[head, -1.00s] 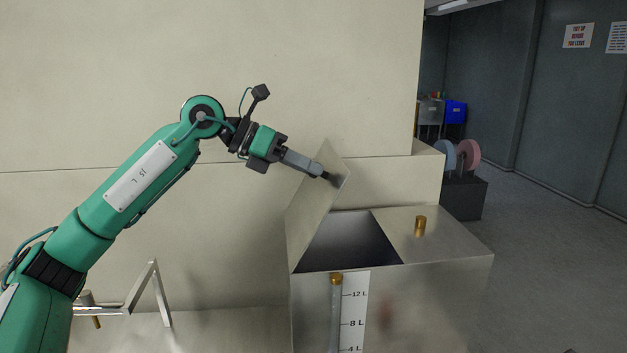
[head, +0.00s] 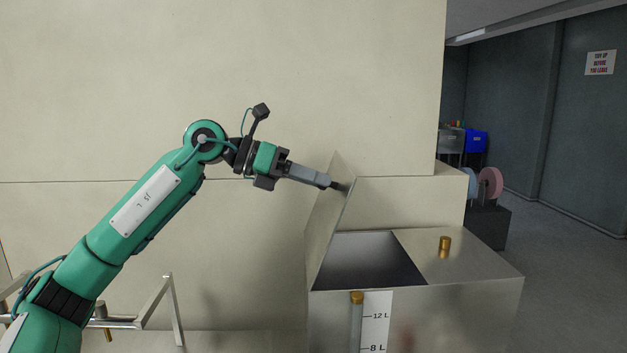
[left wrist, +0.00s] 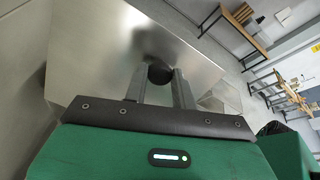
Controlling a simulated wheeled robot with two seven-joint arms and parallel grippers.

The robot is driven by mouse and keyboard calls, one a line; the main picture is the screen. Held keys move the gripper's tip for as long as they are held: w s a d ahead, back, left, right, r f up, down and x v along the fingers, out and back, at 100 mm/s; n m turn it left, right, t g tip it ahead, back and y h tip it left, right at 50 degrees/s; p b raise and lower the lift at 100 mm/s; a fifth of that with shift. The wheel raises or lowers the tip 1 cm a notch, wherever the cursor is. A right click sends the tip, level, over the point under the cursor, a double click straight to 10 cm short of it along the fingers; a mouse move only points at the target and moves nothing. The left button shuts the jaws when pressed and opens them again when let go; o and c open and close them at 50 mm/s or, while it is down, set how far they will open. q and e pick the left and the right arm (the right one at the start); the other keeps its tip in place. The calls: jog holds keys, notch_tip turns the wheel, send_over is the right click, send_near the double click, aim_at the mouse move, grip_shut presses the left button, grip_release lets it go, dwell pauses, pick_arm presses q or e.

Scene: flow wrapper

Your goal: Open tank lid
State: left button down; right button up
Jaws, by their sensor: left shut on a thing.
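The tank (head: 455,312) is a grey metal box at the lower right of the head view, with its dark opening (head: 368,260) uncovered. The tank lid (head: 326,222) is a thin metal plate standing steeply up at the left edge of the opening. My left gripper (head: 334,184) is shut on a small dark knob (left wrist: 160,74) on the lid's face. In the left wrist view, the fingers (left wrist: 160,84) are on either side of the round knob, and the lid (left wrist: 98,52) fills the area behind them. My right gripper is not in view.
A brass cap (head: 445,246) stands on the tank's top, right of the opening. A level tube (head: 356,325) and a litre scale (head: 376,322) are on the front. A pale wall (head: 180,80) is behind; a metal frame (head: 160,300) is at lower left.

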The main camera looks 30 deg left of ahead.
pick_arm(q)
jog(key=c, duration=1.1)
grip_release()
jog(key=b+v, duration=0.1)
jog(key=v, duration=1.3)
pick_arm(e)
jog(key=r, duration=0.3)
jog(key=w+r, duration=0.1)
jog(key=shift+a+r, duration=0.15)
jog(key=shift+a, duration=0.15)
